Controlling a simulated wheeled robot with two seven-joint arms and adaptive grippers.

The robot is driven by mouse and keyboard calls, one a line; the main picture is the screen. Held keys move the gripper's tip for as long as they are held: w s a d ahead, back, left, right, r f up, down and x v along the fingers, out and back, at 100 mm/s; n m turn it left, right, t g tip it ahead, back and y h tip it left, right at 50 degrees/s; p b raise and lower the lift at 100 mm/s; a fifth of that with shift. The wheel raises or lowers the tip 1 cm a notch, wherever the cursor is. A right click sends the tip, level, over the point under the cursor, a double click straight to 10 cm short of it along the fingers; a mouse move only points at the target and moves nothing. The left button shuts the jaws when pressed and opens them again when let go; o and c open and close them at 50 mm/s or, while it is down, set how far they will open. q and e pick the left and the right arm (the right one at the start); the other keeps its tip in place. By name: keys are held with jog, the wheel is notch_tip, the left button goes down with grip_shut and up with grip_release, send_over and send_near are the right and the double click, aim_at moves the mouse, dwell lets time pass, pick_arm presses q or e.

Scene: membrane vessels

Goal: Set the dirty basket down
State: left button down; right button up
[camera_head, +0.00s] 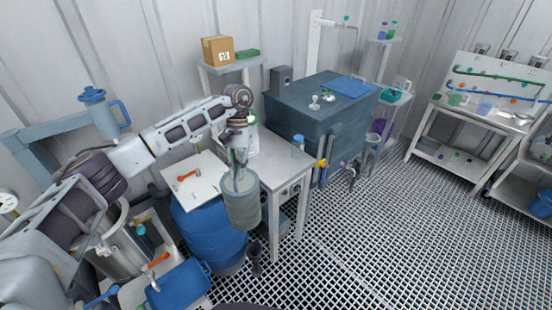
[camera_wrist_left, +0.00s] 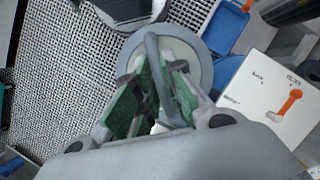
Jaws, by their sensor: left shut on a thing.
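The dirty basket (camera_head: 242,208) is a grey-green cylinder with an arched handle. It hangs upright from my left gripper (camera_head: 237,163), near the left front corner of the white table (camera_head: 272,168), and it covers part of a blue barrel (camera_head: 208,230) in the head view. In the left wrist view, the fingers with green pads of my left gripper (camera_wrist_left: 155,88) are shut on the grey handle, and the round rim of the basket (camera_wrist_left: 201,62) shows beyond them. The basket's contents are hidden. My right gripper is not in view.
A white board (camera_head: 200,190) with an orange-handled valve lies left of the basket. A bottle with a blue cap (camera_head: 298,146) stands on the table. A large dark tank (camera_head: 320,115) is behind it. The grated floor (camera_head: 370,230) to the right is open.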

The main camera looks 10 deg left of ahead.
pick_arm(q)
jog(key=r, duration=0.1)
jog(key=r+n, duration=0.1)
jog(key=w+r+n, duration=0.1)
jog(key=shift+d+r+h, duration=0.15)
jog(key=shift+d+h, duration=0.1)
jog(key=shift+h, duration=0.15)
jog(key=n, duration=0.1)
jog(key=r, duration=0.1)
jog(key=n, duration=0.1)
jog(key=shift+w+d+r+n+t+h, duration=0.25)
jog(key=shift+w+n+t+h, duration=0.05)
jog(key=shift+w+t+h, duration=0.1)
jog(key=shift+w+d+r+n+t+h, duration=0.2)
jog(key=shift+w+d+r+n+t, duration=0.7)
jog(key=shift+n, duration=2.7)
jog(key=shift+s+d+r+n+t+h, duration=0.1)
jog(key=shift+d+r+n+t+h, duration=0.25)
jog(key=shift+n+t, duration=2.2)
jog(key=shift+w+d+r+n+t+h, duration=0.15)
jog(key=shift+w+d+r+n, duration=0.5)
jog(key=shift+n, duration=4)
jog(key=shift+s+a+r+n+y, duration=0.1)
jog(key=shift+s+a+n+y, duration=0.15)
jog(key=shift+n, duration=0.35)
jog(key=shift+d, duration=0.1)
